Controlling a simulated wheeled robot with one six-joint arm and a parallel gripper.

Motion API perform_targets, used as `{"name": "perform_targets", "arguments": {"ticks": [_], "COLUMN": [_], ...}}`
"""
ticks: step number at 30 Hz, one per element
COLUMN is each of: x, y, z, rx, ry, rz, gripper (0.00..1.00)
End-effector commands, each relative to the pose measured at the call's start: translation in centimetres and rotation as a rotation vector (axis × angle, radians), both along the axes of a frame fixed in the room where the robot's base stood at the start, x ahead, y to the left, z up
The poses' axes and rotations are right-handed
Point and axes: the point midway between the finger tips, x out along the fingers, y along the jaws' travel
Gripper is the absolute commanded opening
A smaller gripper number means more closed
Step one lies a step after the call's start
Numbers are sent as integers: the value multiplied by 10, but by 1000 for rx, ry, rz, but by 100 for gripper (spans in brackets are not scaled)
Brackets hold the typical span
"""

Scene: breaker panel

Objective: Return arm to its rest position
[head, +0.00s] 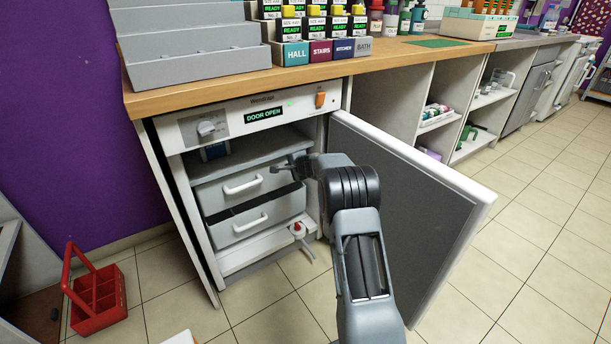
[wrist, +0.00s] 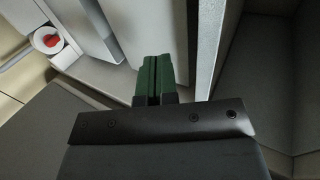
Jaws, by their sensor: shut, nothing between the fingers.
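My gripper (head: 277,168) is at the front of the open cabinet under the counter, near the upper drawer (head: 228,190). In the wrist view my gripper (wrist: 153,78) has its green fingers together with nothing between them. My arm reaches from the bottom of the head view up into the space between the drawers and the open cabinet door (head: 405,215). Whether the fingers touch the drawer cannot be told.
The grey-faced door stands open close to my arm's right. A red-topped white part (head: 297,229) sits low at the cabinet front, also in the wrist view (wrist: 47,40). The display (head: 264,115) reads DOOR OPEN. A red caddy (head: 97,293) stands on the floor at left.

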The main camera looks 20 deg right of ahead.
Motion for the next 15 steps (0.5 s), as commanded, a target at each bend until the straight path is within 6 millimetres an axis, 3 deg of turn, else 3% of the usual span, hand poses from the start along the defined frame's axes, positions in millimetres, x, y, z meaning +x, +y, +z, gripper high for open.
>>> {"name": "perform_targets", "arguments": {"ticks": [6, 15], "x": [-39, -67], "y": [-15, -19], "z": [27, 43], "rx": [-1, 0], "ry": [-3, -2], "rz": [-12, -9], "gripper": [0, 0]}}
